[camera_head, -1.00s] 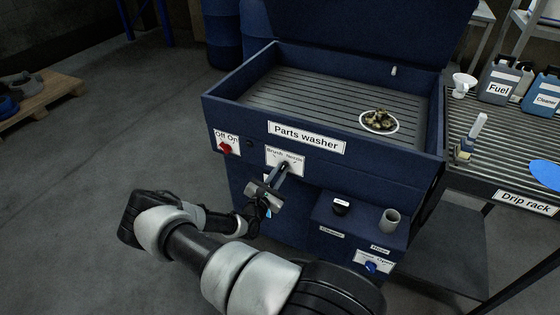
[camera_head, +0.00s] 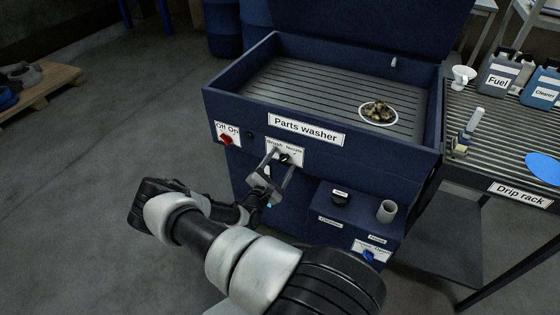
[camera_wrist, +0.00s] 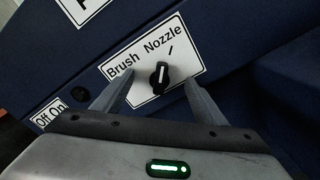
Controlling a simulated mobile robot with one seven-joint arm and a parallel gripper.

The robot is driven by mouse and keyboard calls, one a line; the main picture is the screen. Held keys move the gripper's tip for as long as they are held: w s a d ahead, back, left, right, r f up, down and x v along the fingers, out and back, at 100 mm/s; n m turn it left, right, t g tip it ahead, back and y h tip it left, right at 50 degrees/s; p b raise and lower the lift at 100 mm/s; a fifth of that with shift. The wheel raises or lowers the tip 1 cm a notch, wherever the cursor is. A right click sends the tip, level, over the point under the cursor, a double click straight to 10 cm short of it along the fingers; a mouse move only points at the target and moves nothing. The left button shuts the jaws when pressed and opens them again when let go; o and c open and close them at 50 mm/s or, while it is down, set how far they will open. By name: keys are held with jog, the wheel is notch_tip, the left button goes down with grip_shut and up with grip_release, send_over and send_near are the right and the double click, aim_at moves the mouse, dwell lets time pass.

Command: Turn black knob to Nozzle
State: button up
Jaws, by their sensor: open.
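The black knob (camera_wrist: 160,77) sits on a white plate (camera_wrist: 185,62) marked Brush and Nozzle. In the wrist view its white pointer line stands nearly upright, and a short dark mark shows on the plate above and slightly right of it, below the word Nozzle. My gripper (camera_wrist: 158,82) is open, with one finger on each side of the knob and a visible gap to it on both sides. In the head view my gripper (camera_head: 281,158) is at the plate on the washer's front, and its fingers partly hide the plate.
The parts washer (camera_head: 225,105) holds a round dish of small parts (camera_head: 379,112). A red Off/On switch (camera_head: 226,140) is left of the plate. A lower box (camera_head: 350,218) with a black cap, a grey cup and a blue valve juts out at right. The drip rack (camera_head: 490,150) stands beyond.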

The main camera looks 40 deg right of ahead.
jog(key=p+v, duration=0.2)
jog(key=v, duration=0.5)
dwell(0.3)
dwell(0.3)
